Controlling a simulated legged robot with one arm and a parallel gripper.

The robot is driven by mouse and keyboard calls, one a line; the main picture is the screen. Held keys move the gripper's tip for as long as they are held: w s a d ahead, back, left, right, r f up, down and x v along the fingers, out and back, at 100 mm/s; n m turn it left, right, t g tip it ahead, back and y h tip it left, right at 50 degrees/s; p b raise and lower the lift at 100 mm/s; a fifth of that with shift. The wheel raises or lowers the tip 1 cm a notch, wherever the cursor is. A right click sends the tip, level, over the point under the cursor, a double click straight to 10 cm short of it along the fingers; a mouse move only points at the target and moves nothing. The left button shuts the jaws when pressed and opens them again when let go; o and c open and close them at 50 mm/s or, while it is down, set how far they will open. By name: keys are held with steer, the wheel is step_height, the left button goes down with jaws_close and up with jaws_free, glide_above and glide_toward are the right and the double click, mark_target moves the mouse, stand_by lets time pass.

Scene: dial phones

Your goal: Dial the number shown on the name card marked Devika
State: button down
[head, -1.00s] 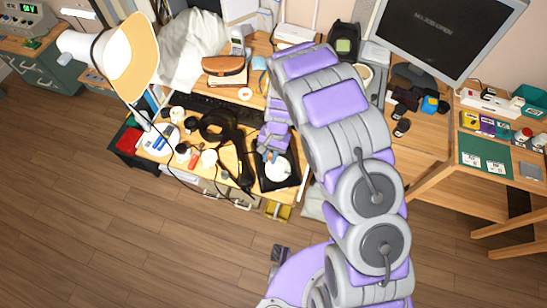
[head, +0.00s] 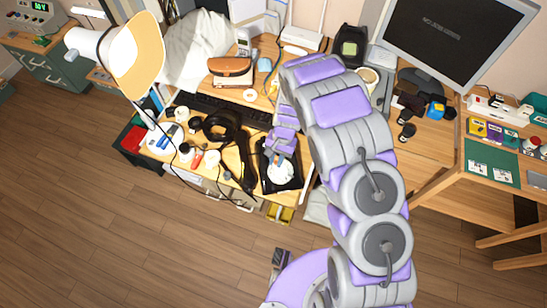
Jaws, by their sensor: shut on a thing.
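A black dial phone (head: 268,184) with a round white dial (head: 281,175) sits near the front edge of the desk. My gripper (head: 276,158) points down at the upper part of the dial and partly covers it. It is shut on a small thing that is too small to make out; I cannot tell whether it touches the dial. A black handset (head: 246,168) appears to lie to the left of the phone. Small pale cards (head: 477,168) lie on a green mat (head: 491,158) on the right table. Their writing is too small to read, so I cannot tell which is Devika's.
Black headphones (head: 222,126), a keyboard (head: 240,113) and a brown bag (head: 231,71) crowd the desk left of my arm. A lamp (head: 130,55) leans over the left side. A monitor (head: 447,38) stands at the right. The floor in front is mostly clear.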

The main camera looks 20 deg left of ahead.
steer(key=shift+d, duration=0.4)
steer(key=shift+a, duration=0.1)
steer(key=shift+a, duration=0.1)
steer(key=shift+a+f, duration=0.15)
steer(key=shift+a, duration=0.5)
steer(key=shift+d, duration=0.1)
steer(key=shift+a+f, duration=0.15)
steer(key=shift+a, duration=0.1)
steer(key=shift+w+d+f+p, duration=0.2)
steer(key=shift+f+p, duration=0.1)
steer(key=shift+p, duration=0.05)
